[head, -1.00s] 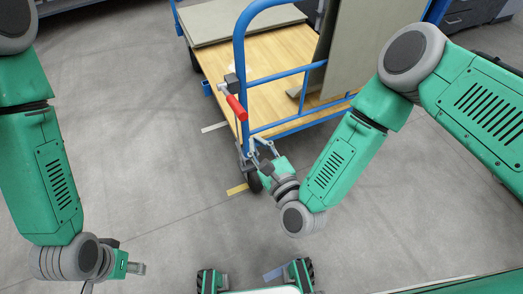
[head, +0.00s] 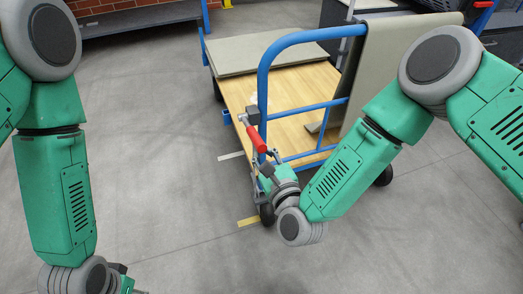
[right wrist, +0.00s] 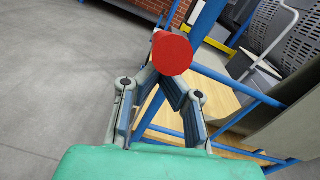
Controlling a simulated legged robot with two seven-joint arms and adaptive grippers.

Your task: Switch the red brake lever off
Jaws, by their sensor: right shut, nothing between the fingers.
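The red brake lever (head: 256,139) slants down to the right beside the blue upright of a cart. Its round red end (right wrist: 172,53) faces me in the right wrist view and covers part of the fingertips. My right gripper (head: 268,166) is just below the lever's lower end. Its fingers (right wrist: 161,76) converge, shut with nothing between them, close to the red end; I cannot tell whether they touch it. My left gripper (head: 133,291) is at the bottom left edge, far from the lever and mostly cut off.
The cart has a blue tubular frame (head: 263,80), a wooden deck (head: 290,95) and grey boards (head: 255,50). A yellow floor mark (head: 249,221) lies near its front wheel (head: 267,215). A shelf (head: 140,18) stands by the brick wall. The floor at left is clear.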

